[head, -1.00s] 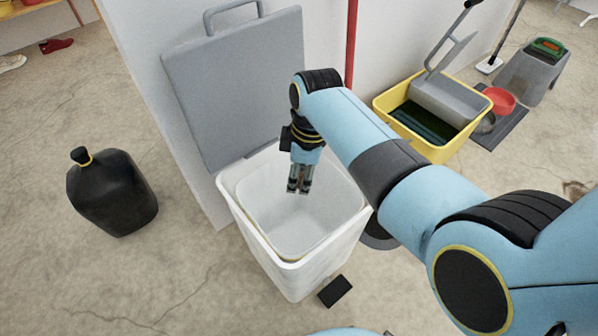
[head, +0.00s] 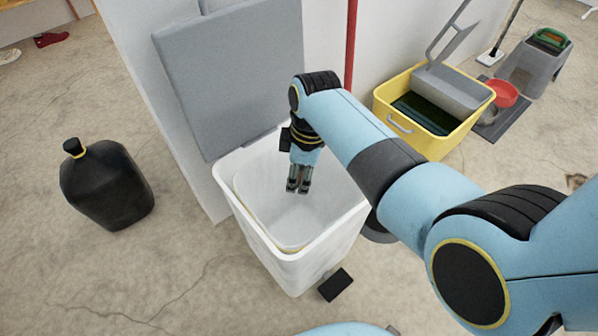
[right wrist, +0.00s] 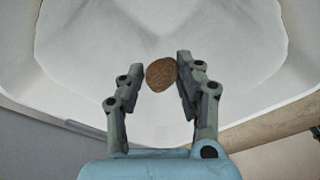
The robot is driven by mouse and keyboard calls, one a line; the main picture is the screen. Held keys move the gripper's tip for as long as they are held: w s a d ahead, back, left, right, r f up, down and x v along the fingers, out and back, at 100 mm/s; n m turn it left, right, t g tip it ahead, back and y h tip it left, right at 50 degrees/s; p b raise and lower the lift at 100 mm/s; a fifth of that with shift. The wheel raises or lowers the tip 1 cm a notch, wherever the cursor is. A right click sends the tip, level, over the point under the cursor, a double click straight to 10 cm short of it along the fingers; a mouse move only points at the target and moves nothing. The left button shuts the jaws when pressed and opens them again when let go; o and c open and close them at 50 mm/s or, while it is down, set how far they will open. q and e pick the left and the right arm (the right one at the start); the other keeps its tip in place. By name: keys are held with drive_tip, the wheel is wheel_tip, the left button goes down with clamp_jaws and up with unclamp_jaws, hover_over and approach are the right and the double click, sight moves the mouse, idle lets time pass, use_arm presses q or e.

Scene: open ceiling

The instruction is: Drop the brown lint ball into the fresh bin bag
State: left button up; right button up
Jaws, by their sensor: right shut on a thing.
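The brown lint ball (right wrist: 161,74) is between the fingertips of my right gripper (right wrist: 161,75) in the right wrist view. The gripper is shut on it. In the head view my right gripper (head: 298,187) points down over the open mouth of the white bin (head: 290,268), and the ball cannot be made out there. The fresh white bin bag (head: 275,215) lines the bin, and it fills the upper part of the right wrist view (right wrist: 160,25) behind the ball. My left gripper is not in view.
The bin's grey lid (head: 230,80) stands open against the wall. A tied black bag (head: 107,185) stands on the floor at left. A black pedal (head: 336,285) sits at the bin's front. A yellow mop bucket (head: 430,135) stands behind my right arm.

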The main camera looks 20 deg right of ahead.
drive_tip(key=o, duration=0.8)
drive_tip(key=shift+c, duration=0.2)
